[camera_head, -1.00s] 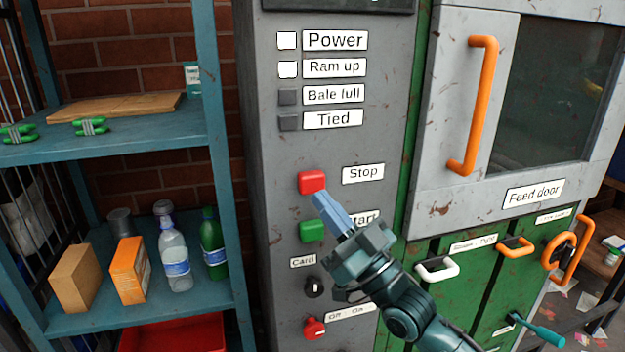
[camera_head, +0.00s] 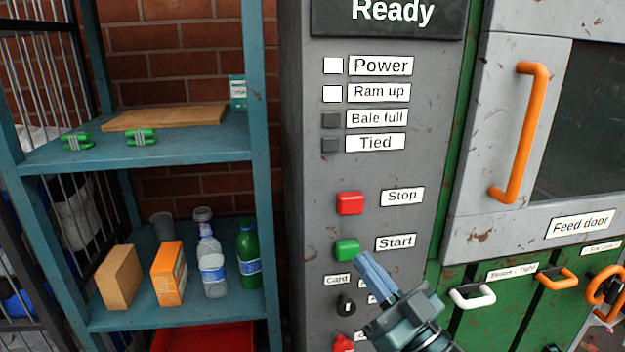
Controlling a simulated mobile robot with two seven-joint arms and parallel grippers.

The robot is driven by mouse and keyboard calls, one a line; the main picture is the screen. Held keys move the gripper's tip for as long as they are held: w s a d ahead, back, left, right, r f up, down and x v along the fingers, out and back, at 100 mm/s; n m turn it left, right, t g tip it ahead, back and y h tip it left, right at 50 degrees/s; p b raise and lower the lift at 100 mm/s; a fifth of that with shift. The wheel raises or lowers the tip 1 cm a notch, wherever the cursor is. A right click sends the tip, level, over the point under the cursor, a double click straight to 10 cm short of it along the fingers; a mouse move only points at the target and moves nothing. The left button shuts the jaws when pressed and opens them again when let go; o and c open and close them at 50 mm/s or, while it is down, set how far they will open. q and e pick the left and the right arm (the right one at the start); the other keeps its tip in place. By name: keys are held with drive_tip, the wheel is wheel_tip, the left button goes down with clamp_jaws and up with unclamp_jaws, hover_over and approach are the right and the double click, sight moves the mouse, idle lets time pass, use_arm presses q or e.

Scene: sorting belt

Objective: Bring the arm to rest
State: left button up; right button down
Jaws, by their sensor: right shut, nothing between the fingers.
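My right gripper (camera_head: 372,270) is shut and empty. Its blue fingers point up and left in front of the grey control panel (camera_head: 305,230), just below and right of the green Start button (camera_head: 347,249). I cannot tell how far the fingertips stand off from the panel. The red Stop button (camera_head: 350,203) is above and is not covered. The gripper hides part of the lower panel labels. My left gripper is not in view.
A teal shelf (camera_head: 195,155) with a cardboard piece, boxes and bottles stands to the left. The orange feed door handle (camera_head: 520,130) and a white handle (camera_head: 472,297) stick out at the right. The display (camera_head: 390,14) reads "Ready".

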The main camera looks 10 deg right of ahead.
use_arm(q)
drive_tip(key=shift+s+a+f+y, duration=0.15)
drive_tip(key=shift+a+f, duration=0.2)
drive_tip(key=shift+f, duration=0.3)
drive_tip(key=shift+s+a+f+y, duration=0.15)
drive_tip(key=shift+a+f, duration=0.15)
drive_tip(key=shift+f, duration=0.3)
use_arm(e)
drive_tip(key=s+f+m+g+h, duration=0.1)
drive_tip(key=s+f+g+h, duration=0.2)
drive_tip(key=f, duration=0.7)
drive_tip(key=s+f+m+g+h, duration=0.1)
drive_tip(key=s+f+g+h, duration=0.2)
drive_tip(key=s+f, duration=0.4)
drive_tip(key=s+f+m+g+h, duration=0.1)
drive_tip(key=s+f, duration=0.4)
drive_tip(key=f, duration=1)
drive_tip(key=g+h, duration=0.1)
drive_tip(key=g, duration=0.1)
drive_tip(key=shift+s+g+h, duration=0.2)
drive_tip(key=shift+g+h, duration=0.2)
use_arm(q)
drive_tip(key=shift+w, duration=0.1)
use_arm(e)
drive_tip(key=shift+r, duration=0.1)
